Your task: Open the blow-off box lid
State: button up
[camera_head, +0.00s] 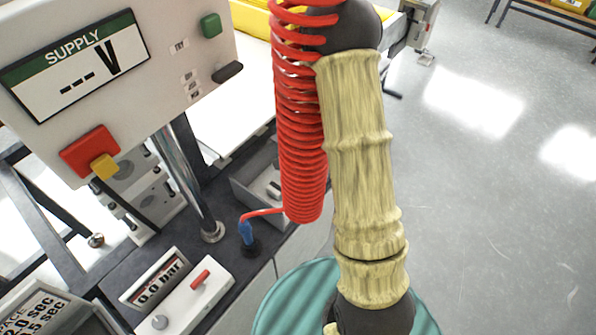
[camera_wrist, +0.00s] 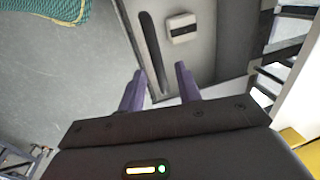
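In the wrist view, a grey box-like part (camera_wrist: 205,58), which may be the blow-off box, lies ahead of my gripper (camera_wrist: 160,72). A long dark bar or slot (camera_wrist: 150,40) runs along its left side, and a small pale block (camera_wrist: 182,28) sits on or in it. My gripper's two purple fingers are apart, with the lower end of the dark strip showing between them. Contact cannot be told. In the head view, a grey tray-like box (camera_head: 243,191) shows partly behind the red coiled hose; I cannot tell its lid. My gripper is not visible there.
A supply panel (camera_head: 105,85), a metal post (camera_head: 185,180) and a pressure control box (camera_head: 178,295) stand left in the head view. A red coiled hose (camera_head: 300,130) hangs beside my arm. Open floor (camera_head: 490,200) is at right.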

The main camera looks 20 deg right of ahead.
jog(key=shift+f, duration=0.35)
grip_shut()
jog(key=shift+w+r, duration=0.1)
jog(key=shift+r, duration=0.15)
